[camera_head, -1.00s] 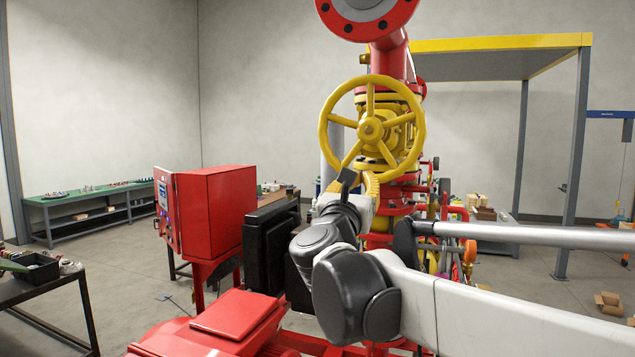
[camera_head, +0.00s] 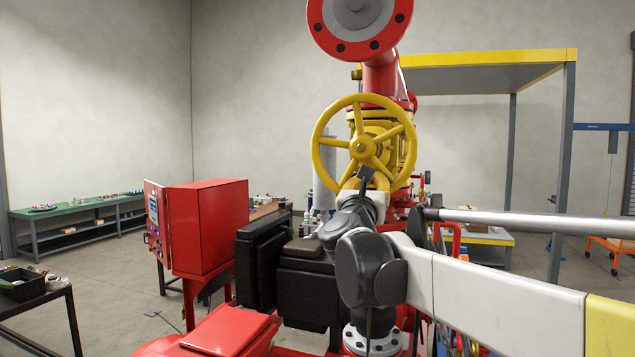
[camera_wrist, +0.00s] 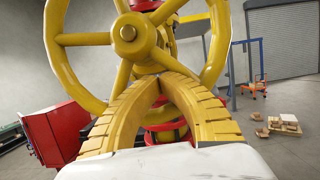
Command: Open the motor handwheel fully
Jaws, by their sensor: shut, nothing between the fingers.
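The yellow handwheel (camera_head: 362,147) with several spokes stands upright on a yellow valve body in the head view, below a red flanged pipe. In the wrist view the handwheel (camera_wrist: 127,34) fills the upper middle, with its hub and lower spokes close to me. My gripper (camera_wrist: 160,76) has two curved yellow ridged fingers that meet at their tips, with nothing between them. The tips overlap the lower part of the wheel, near the lower spokes; I cannot tell if they touch. In the head view my gripper (camera_head: 361,181) is largely hidden by my wrist.
A red control cabinet (camera_head: 208,228) stands left of the wheel, with black box-shaped parts (camera_head: 306,290) in front. The red flange (camera_head: 359,20) hangs above the wheel. A green workbench (camera_head: 75,213) lies far left, and a yellow-topped frame (camera_head: 490,72) stands at the right.

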